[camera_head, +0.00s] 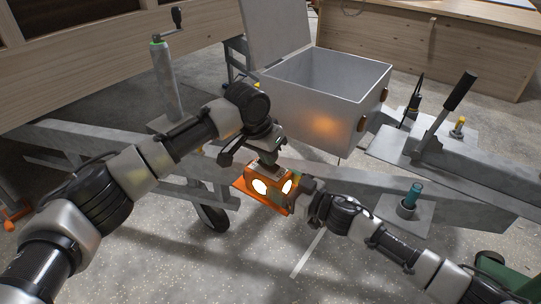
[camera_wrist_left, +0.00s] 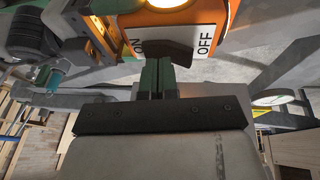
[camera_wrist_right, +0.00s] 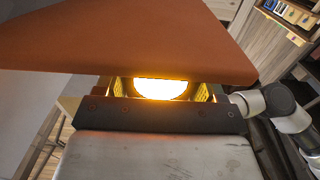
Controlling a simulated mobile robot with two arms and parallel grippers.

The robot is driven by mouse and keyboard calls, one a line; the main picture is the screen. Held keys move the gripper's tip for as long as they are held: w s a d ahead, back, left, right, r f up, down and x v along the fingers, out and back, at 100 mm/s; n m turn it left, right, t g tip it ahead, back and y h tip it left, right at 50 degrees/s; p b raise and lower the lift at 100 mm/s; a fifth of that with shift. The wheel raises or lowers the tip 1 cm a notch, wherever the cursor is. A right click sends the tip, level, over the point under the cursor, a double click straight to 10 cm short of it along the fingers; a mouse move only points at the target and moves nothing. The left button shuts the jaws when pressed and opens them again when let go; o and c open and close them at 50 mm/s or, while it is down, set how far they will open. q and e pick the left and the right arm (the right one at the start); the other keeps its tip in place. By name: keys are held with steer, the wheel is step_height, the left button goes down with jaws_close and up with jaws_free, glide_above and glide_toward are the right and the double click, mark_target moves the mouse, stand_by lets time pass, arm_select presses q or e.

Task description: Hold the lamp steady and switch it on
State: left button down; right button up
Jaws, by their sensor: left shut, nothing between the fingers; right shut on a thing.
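The orange lamp (camera_head: 267,200) is at the middle of the head view, with two bright glowing lights on its front. In the left wrist view a dark rocker switch (camera_wrist_left: 163,47) sits on a white plate (camera_wrist_left: 207,40) marked ON and OFF. My left gripper (camera_head: 268,160) is shut and empty above the lamp, its tips (camera_wrist_left: 157,66) at the switch; I cannot tell if they touch. My right gripper (camera_head: 297,190) is shut on the lamp from its right side. In the right wrist view the lamp's orange base (camera_wrist_right: 130,40) and one glowing light (camera_wrist_right: 160,88) show; the fingertips are hidden.
A grey open box (camera_head: 312,118) stands behind the lamp, lit orange on its front. Metal trailer beams (camera_head: 350,183) run beside and behind the lamp. A black-handled lever (camera_head: 458,91) is at the right, a crank jack (camera_head: 164,80) at the left. The front floor is clear.

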arm_select(q)
steer(key=shift+r, duration=0.1)
steer(key=shift+r, duration=0.3)
steer(key=s+r, duration=0.4)
steer(key=r, duration=0.8)
steer(key=shift+d+r, duration=0.15)
steer(key=shift+r, duration=0.05)
steer(key=shift+w, duration=0.1)
arm_select(e)
steer(key=o, duration=1.1)
